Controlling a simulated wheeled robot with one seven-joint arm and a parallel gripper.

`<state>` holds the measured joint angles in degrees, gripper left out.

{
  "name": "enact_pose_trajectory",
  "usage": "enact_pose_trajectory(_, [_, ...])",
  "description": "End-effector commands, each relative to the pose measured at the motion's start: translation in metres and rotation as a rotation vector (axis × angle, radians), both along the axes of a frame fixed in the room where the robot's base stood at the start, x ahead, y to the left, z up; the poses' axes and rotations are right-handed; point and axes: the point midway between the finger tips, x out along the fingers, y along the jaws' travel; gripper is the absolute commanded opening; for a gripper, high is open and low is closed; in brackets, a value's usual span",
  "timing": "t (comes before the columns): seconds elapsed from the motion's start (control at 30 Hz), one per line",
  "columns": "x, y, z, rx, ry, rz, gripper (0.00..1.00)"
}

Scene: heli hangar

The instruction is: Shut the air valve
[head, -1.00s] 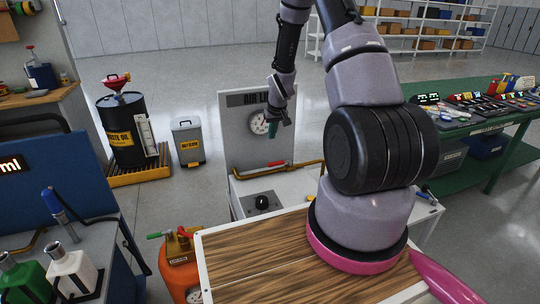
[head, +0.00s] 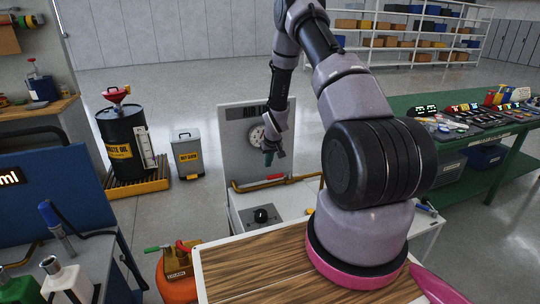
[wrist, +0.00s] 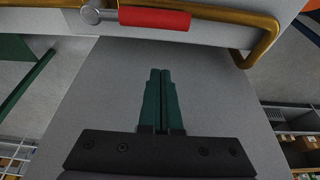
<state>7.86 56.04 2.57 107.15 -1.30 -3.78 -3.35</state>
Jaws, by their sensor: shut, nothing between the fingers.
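The air valve shows in the wrist view as a red lever handle (wrist: 155,18) with a silver hub at its left end. The lever lies along a brass pipe (wrist: 225,15). In the head view the red handle (head: 275,177) is small, on the pipe at the foot of a grey panel (head: 238,155) with a round gauge (head: 257,134). My gripper (wrist: 160,72) has dark green fingers, pressed together and empty. Their tips point at the red handle, with a visible gap. In the head view my gripper (head: 268,159) is just above the handle, in front of the panel.
A black knob (head: 261,215) sits on the white bench top before the panel. A wooden top (head: 250,270) lies nearer me. A waste oil drum (head: 122,145) and grey bin (head: 187,155) stand left; a green table (head: 410,108) stands right.

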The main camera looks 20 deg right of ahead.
Motion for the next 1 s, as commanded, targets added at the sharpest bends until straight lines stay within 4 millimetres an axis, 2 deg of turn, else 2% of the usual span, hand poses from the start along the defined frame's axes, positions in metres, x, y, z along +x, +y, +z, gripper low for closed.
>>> enact_pose_trajectory(0.03, [0.003,0.0,-0.01,0.0,0.001,0.0,0.0])
enact_pose_trajectory(0.2, [-0.023,0.0,-0.013,0.0,0.001,0.001,0.0])
enact_pose_trajectory(0.4, [-0.036,0.0,-0.015,0.0,0.001,0.0,0.0])
enact_pose_trajectory(1.0, [-0.04,0.0,-0.015,0.001,0.0,0.038,0.0])
